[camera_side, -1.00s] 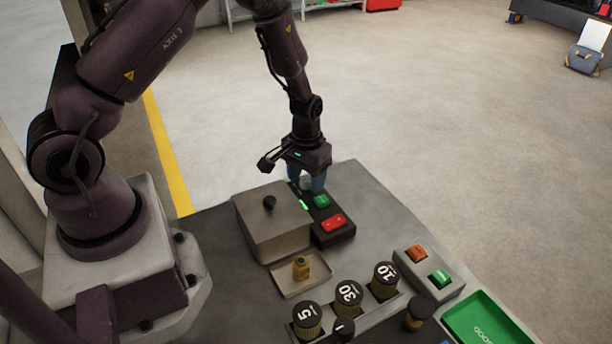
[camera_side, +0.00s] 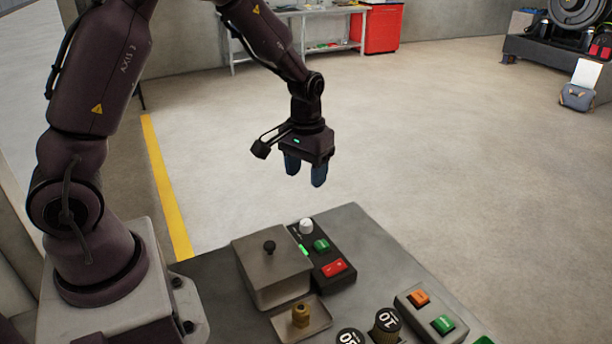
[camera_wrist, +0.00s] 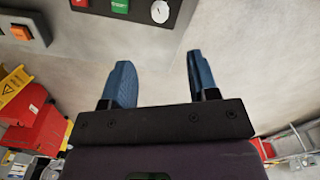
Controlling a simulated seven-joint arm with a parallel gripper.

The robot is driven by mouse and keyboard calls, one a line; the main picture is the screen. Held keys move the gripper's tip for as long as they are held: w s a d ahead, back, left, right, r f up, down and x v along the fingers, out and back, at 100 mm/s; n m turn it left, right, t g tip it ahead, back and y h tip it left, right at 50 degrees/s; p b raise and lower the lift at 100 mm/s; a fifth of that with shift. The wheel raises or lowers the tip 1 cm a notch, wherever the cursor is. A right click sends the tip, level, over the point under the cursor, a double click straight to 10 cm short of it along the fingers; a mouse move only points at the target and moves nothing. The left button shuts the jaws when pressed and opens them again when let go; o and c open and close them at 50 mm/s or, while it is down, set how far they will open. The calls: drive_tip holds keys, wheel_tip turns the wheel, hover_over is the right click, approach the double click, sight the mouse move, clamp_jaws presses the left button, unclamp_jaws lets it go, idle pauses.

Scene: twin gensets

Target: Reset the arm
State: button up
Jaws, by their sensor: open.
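My gripper (camera_side: 305,174) is in the air above the far end of the bench (camera_side: 375,235), clear of everything on it. Its two blue fingers are apart with nothing between them; they also show in the wrist view (camera_wrist: 158,84). Below it stands a black control box (camera_side: 330,268) with a white knob (camera_side: 306,226), a green button (camera_side: 321,245) and a red switch (camera_side: 334,267). In the wrist view the white knob (camera_wrist: 160,11) lies at the top edge, beyond the fingertips.
A grey lidded box (camera_side: 272,275) with a black knob is beside the control box. A small tray (camera_side: 318,328) holds a brass piece (camera_side: 300,315). Weights marked with numbers (camera_side: 387,322) and an orange-and-green button box (camera_side: 432,313) are nearer. The air around my gripper is free.

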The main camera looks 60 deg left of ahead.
drive_tip(key=s+d+r+m+t, duration=0.2)
drive_tip(key=s+d+r, duration=0.2)
drive_tip(key=s+r, duration=0.4)
drive_tip(key=s+d+r+m+t, duration=0.2)
drive_tip(key=s+d+r+t, duration=0.1)
drive_tip(key=s+r, duration=0.6)
drive_tip(key=shift+s+d+r+m+t, duration=0.3)
drive_tip(key=shift+d+r, duration=0.25)
drive_tip(key=shift+r, duration=0.4)
